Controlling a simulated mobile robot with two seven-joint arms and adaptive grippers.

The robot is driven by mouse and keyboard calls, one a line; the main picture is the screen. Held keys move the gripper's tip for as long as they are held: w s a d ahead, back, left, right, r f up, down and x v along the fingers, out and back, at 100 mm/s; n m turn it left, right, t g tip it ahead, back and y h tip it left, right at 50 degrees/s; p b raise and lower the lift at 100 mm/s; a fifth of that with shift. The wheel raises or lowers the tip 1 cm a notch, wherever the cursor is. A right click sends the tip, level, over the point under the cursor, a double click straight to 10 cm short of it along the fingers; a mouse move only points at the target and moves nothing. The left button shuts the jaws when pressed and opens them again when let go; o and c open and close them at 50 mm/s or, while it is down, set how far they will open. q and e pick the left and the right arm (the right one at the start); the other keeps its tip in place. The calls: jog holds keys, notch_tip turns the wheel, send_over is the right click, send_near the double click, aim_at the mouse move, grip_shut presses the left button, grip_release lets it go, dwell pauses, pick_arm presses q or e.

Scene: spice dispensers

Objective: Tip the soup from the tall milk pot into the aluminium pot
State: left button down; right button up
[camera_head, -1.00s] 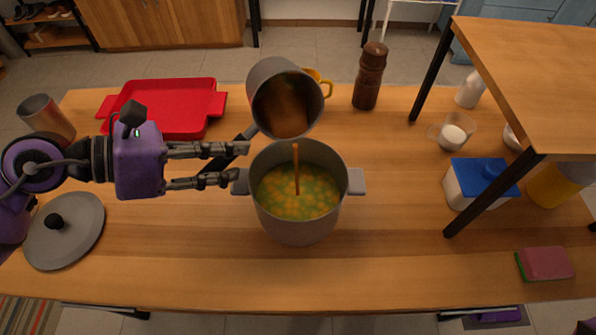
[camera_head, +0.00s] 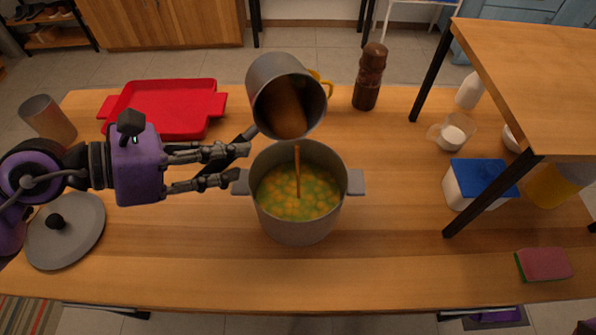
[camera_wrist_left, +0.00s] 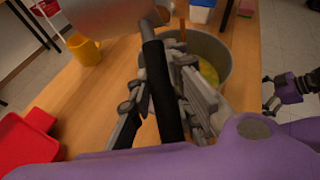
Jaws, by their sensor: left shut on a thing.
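The tall milk pot (camera_head: 270,75), grey with a long black handle (camera_wrist_left: 163,90), is tilted above the far rim of the aluminium pot, mouth toward it. Brown-orange soup shows inside its mouth, and a thin stream (camera_head: 297,165) runs down from its lip. The aluminium pot (camera_head: 298,228) stands upright, holding greenish soup with orange pieces (camera_head: 285,195). My left gripper (camera_head: 240,162) is shut on the milk pot's handle, left of the aluminium pot. In the left wrist view, its fingers flank the handle. My right gripper (camera_wrist_left: 267,93) appears there at the right edge, open and empty.
A red tray (camera_head: 165,108), steel cup (camera_head: 48,118) and lid (camera_head: 64,235) are on the left. A yellow mug (camera_head: 325,83) and pepper mill (camera_head: 369,78) stand behind. A raised shelf (camera_head: 535,80) covers the right, near a white-and-blue container (camera_head: 465,190) and sponge (camera_head: 543,264).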

pick_arm(q)
jog(key=shift+s+r, duration=0.15)
jog(key=shift+r, duration=0.1)
jog(key=shift+s+d+r, duration=0.15)
jog(key=shift+s+r, duration=0.05)
jog(key=shift+r, duration=0.05)
jog(key=shift+m+t, duration=0.4)
jog(key=shift+m, duration=0.3)
dwell(0.6)
